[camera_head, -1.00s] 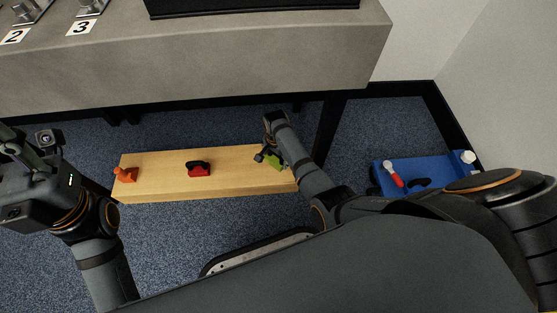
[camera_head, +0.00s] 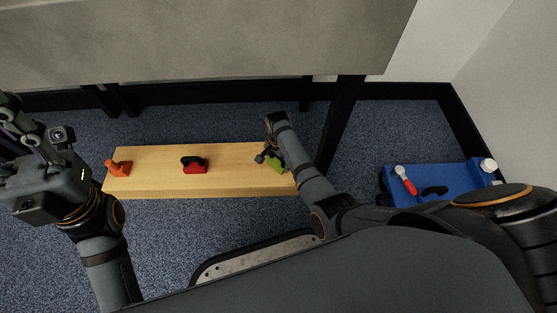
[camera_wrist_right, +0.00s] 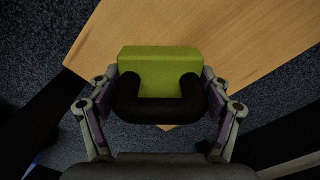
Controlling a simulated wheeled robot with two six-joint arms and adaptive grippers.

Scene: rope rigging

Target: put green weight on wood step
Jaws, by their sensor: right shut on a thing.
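The green weight (camera_head: 275,165) is at the right end of the wood step (camera_head: 230,185), a long light plank low over the carpet. My right gripper (camera_head: 266,157) reaches down over it. In the right wrist view the green weight (camera_wrist_right: 158,69) has a black handle, and my right gripper (camera_wrist_right: 160,108) is shut on that handle. The weight is over the corner of the wood step (camera_wrist_right: 225,40); I cannot tell whether its underside touches the wood. My left gripper (camera_head: 12,115) is at the left edge, away from the step; its fingers are partly cut off.
A red weight (camera_head: 194,166) stands at the middle of the step and an orange one (camera_head: 118,168) at its left end. A blue cart or box (camera_head: 445,178) with tools is at the right. A grey table (camera_head: 200,45) with black legs stands behind the step.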

